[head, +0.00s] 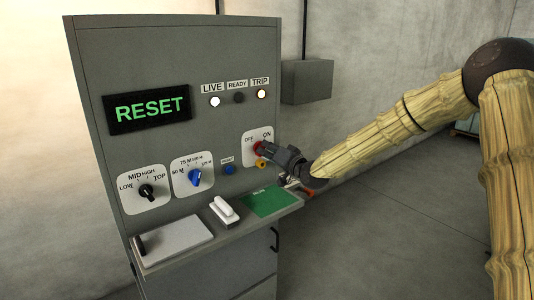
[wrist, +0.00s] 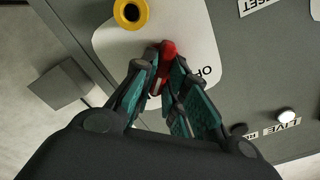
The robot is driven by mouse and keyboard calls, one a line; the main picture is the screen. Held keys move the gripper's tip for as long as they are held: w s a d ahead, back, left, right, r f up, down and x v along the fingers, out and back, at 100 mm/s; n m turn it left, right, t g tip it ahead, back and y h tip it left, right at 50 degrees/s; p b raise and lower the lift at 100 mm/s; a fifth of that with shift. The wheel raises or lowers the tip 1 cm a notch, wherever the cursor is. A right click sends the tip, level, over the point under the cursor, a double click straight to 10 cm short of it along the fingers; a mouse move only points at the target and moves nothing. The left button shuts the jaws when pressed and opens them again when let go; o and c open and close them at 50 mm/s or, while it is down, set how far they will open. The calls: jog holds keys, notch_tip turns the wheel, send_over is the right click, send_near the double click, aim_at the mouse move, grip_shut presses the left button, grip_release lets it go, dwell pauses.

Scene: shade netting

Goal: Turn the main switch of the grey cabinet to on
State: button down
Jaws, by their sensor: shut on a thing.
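The grey cabinet (head: 235,55) stands in the left half of the head view. Its main switch, a red knob (head: 258,147), sits on a white plate (head: 250,136) marked OFF on the left and ON on the right. My gripper (head: 265,151) reaches it from the right. In the wrist view, my gripper (wrist: 160,85) is shut on the red switch (wrist: 168,48) with its fingertips. The fingers hide much of the knob, so I cannot tell which way it points. A yellow ring with a dark centre (wrist: 130,13) is beside it on the plate.
A green RESET display (head: 150,108) is lit. Black (head: 147,191) and blue (head: 195,178) dials and a shelf with a white-handled object (head: 224,209) are left and below.

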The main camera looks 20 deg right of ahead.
jog(key=shift+d+m, duration=0.1)
jog(key=shift+m, duration=0.2)
jog(key=c, duration=1.4)
grip_release()
jog(key=shift+c, duration=0.2)
jog(key=v, duration=1.2)
